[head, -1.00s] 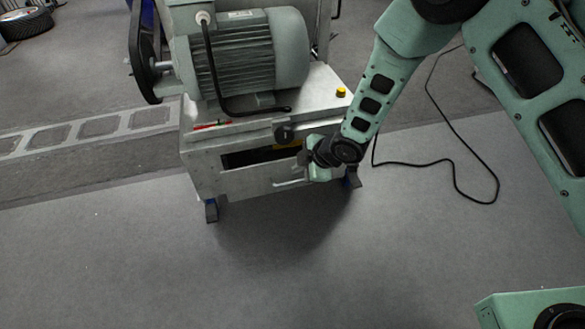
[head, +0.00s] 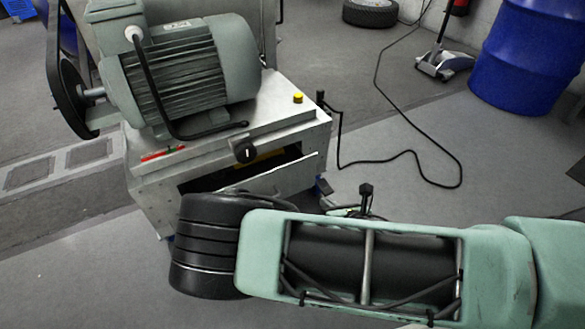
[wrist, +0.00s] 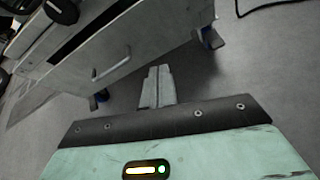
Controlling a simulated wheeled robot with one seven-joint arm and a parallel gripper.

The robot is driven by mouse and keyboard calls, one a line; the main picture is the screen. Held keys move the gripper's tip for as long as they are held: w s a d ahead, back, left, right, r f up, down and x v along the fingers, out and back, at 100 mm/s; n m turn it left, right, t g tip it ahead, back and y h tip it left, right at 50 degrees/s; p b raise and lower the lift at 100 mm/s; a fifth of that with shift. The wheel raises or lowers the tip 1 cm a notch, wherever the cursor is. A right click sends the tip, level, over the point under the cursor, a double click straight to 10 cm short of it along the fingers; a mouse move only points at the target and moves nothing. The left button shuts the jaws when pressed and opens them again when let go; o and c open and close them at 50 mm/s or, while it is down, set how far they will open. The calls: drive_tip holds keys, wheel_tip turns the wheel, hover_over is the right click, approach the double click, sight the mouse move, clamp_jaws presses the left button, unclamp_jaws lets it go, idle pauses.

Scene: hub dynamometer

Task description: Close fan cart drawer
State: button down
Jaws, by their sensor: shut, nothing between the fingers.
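The fan cart (head: 140,190) is a grey metal box carrying a large motor (head: 190,75). Its drawer (head: 295,178) is at the front, with a dark gap above the front panel; how far it stands out is hard to tell. The wrist view shows the drawer front (wrist: 85,78) at upper left, with a thin bar handle (wrist: 118,58). My gripper (wrist: 157,72) is shut and empty, apart from the drawer and to the right of the handle in that view. In the head view my arm covers the drawer's lower left part and the handle.
A black knob (head: 245,151) and a yellow button (head: 298,97) are on the cart. A black cable (head: 415,152) lies on the floor to its right. A blue barrel (head: 525,60) stands at upper right. Open grey floor lies in front of the cart.

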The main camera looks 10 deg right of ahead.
wheel_tip(320, 180, up, 3)
drive_tip(key=n+t+y, duration=0.1)
drive_tip(key=n+t, duration=0.1)
drive_tip(key=n, duration=0.1)
drive_tip(key=b, duration=0.6)
approach(294, 163)
drive_tip(key=shift+n, duration=0.3)
drive_tip(key=x, duration=0.5)
drive_tip(key=shift+w+f, duration=0.2)
drive_tip(key=shift+f, duration=0.25)
drive_tip(key=shift+w+a+r, duration=0.1)
drive_tip(key=shift+w+r, duration=0.05)
drive_tip(key=shift+w, duration=0.35)
drive_tip(key=shift+w+a, duration=0.1)
drive_tip(key=shift+w, duration=0.2)
drive_tip(key=w, duration=0.1)
drive_tip(key=w+a, duration=0.1)
drive_tip(key=w, duration=0.1)
drive_tip(key=shift+w, duration=0.2)
drive_tip(key=shift+s, duration=0.1)
